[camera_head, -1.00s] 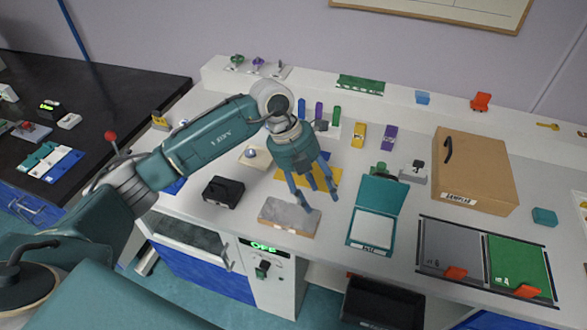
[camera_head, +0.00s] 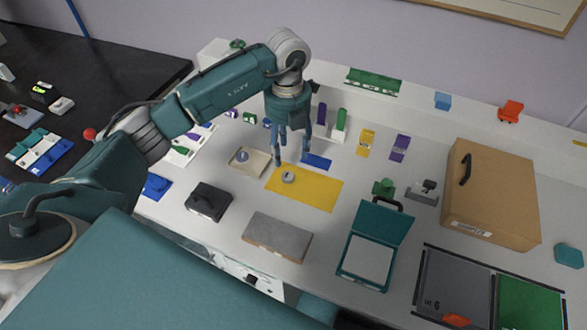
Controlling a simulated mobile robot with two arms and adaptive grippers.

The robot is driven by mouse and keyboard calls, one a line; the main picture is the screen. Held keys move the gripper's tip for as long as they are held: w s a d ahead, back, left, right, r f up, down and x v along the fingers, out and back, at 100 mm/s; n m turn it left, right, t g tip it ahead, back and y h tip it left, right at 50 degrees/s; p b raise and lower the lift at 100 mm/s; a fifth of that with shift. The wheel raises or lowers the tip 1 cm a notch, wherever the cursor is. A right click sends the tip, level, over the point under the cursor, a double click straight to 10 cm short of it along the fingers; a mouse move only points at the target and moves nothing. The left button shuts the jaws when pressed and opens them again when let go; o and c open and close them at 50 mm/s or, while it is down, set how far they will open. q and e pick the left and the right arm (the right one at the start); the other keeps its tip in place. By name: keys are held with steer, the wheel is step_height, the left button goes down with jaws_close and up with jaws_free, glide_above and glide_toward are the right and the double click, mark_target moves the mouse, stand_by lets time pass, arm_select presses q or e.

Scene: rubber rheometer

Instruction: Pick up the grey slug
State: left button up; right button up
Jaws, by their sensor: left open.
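A small round grey piece, apparently the grey slug (camera_head: 288,178), sits on the yellow mat (camera_head: 318,193), towards its left part. My left gripper (camera_head: 291,162) is open and points down, its fingertips just behind the slug in the picture. The fingers look empty; how high they are above the mat I cannot tell. A second grey rounded piece (camera_head: 243,156) sits on a beige plate (camera_head: 240,165) to the left of the gripper. My right gripper is not in view.
A black box (camera_head: 209,202), a grey-topped slab (camera_head: 277,238) and an open teal case (camera_head: 368,258) stand in front. A blue card (camera_head: 317,161) lies right of the fingers. A cardboard box (camera_head: 497,195) stands at right. Several small coloured items stand behind.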

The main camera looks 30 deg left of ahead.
mark_target(288, 175)
arm_select(q)
steer(key=f, duration=0.1)
steer(key=s+f+p, duration=0.1)
steer(key=f, duration=0.1)
steer(key=shift+f, duration=0.8)
steer(key=f+p, duration=0.1)
steer(key=f, duration=0.2)
steer(key=f+p, duration=0.1)
steer(key=shift+w+a+f+p, duration=0.1)
steer(key=shift+w+f+p, duration=0.15)
steer(key=shift+p, duration=0.1)
steer(key=shift+f, duration=0.15)
steer(key=c, duration=1)
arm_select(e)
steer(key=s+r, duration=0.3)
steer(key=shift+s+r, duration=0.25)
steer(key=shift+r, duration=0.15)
